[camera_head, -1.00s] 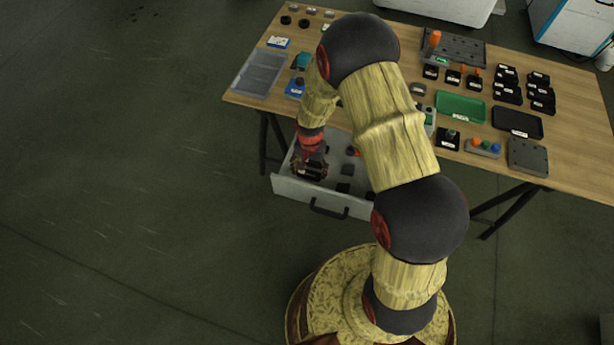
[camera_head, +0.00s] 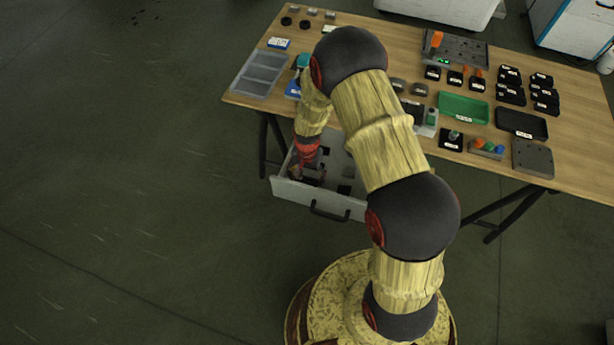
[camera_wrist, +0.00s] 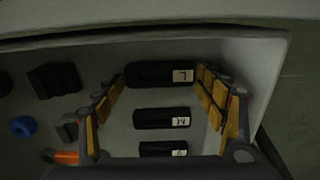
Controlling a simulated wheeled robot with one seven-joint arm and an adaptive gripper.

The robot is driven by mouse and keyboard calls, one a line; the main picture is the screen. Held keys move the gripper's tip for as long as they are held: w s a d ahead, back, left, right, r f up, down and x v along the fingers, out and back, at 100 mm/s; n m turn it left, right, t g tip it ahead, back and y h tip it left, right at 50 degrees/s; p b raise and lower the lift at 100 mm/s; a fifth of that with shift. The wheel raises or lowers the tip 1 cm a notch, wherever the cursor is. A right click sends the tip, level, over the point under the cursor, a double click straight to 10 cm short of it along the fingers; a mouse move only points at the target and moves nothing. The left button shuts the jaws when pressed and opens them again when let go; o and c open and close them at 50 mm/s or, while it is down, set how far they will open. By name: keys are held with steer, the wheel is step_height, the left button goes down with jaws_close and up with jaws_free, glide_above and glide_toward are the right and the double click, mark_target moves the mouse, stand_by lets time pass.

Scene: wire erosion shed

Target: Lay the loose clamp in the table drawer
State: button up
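The table drawer (camera_head: 288,190) is pulled out below the front left of the table; its pale floor fills much of the wrist view (camera_wrist: 210,55). My gripper (camera_head: 306,178) reaches down at its left part. In the wrist view my gripper's (camera_wrist: 161,78) two yellow-padded fingers stand wide apart. A black block marked L (camera_wrist: 160,73) lies between the fingertips, with no clear grip on it. A black block marked M (camera_wrist: 162,118) and a third labelled black block (camera_wrist: 163,149) lie in line with it. I cannot tell which piece is the loose clamp.
In the drawer, left of the fingers, lie a dark stepped block (camera_wrist: 53,80), a blue round piece (camera_wrist: 22,127) and an orange-ended piece (camera_wrist: 66,157). The tabletop holds a clear divided tray (camera_head: 260,75), a green tray (camera_head: 463,107) and a black tray (camera_head: 520,124).

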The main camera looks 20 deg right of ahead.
steer(key=o, duration=0.3)
step_height(320, 180, up, 13)
steer(key=p, duration=0.5)
step_height(320, 180, up, 10)
steer(key=n+t, duration=0.1)
glide_above(307, 179)
steer(key=s+r+n+t, duration=0.1)
steer(key=s+r, duration=0.1)
steer(key=r, duration=0.5)
steer(key=s+r+n+t, duration=0.1)
steer(key=s+r, duration=0.2)
steer(key=r, duration=0.4)
steer(key=s+d+r+n+t, duration=0.1)
steer(key=s+r+n, duration=0.3)
steer(key=s+r, duration=1)
steer(key=s+t, duration=0.1)
steer(key=s, duration=0.3)
steer(key=shift+t, duration=0.3)
steer(key=shift+d+r, duration=0.1)
